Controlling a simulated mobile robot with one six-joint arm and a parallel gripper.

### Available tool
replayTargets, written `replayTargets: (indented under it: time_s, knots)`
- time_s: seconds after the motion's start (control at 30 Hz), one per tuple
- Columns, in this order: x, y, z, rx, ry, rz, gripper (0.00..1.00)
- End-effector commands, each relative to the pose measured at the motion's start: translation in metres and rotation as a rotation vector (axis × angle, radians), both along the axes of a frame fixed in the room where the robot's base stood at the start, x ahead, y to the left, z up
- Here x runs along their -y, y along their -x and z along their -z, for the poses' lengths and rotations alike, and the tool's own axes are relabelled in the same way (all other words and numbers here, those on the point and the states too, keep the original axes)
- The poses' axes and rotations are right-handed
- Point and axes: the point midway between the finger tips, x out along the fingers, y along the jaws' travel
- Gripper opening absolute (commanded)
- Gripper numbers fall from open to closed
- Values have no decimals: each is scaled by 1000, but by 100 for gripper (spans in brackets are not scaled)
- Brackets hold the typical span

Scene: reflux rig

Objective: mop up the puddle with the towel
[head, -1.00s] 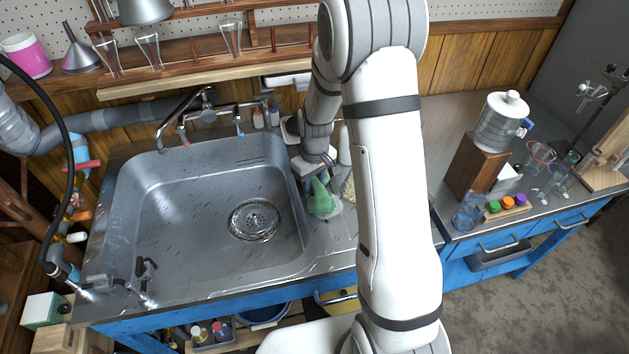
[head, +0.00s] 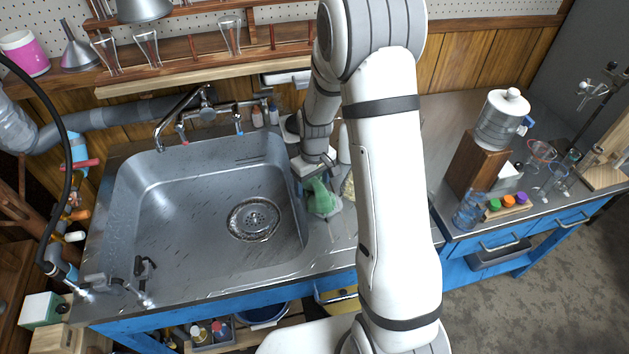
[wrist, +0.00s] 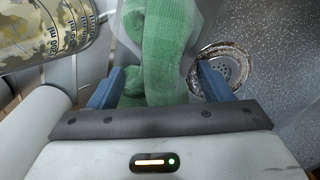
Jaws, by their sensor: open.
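The green towel (head: 321,198) is bunched on the narrow strip of counter just right of the sink. In the wrist view the towel (wrist: 166,50) rises as a thick fold between my two blue fingers. My gripper (wrist: 160,82) is open, with one finger on each side of the towel. In the head view my gripper (head: 316,172) is right above and behind the towel, partly hidden by my arm. A pale, glossy patch borders the towel, but I cannot tell whether it is the puddle. My arm hides the counter further right.
The steel sink (head: 205,195) with its drain (head: 254,219) lies left of the towel, and the faucet (head: 207,112) stands behind it. A camouflage-patterned beaker with volume marks (wrist: 40,30) is close to my gripper's left. A dispenser on a wooden block (head: 478,163) stands far right.

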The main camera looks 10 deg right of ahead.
Motion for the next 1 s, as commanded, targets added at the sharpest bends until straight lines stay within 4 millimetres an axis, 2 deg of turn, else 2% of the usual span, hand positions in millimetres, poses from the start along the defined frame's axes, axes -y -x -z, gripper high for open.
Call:
replayTargets:
  time_s: [0.27,1.0]
  knots:
    - [0,0,15,0,0,-1,72]
    - [-1,0,13,-1,0,-2,39]
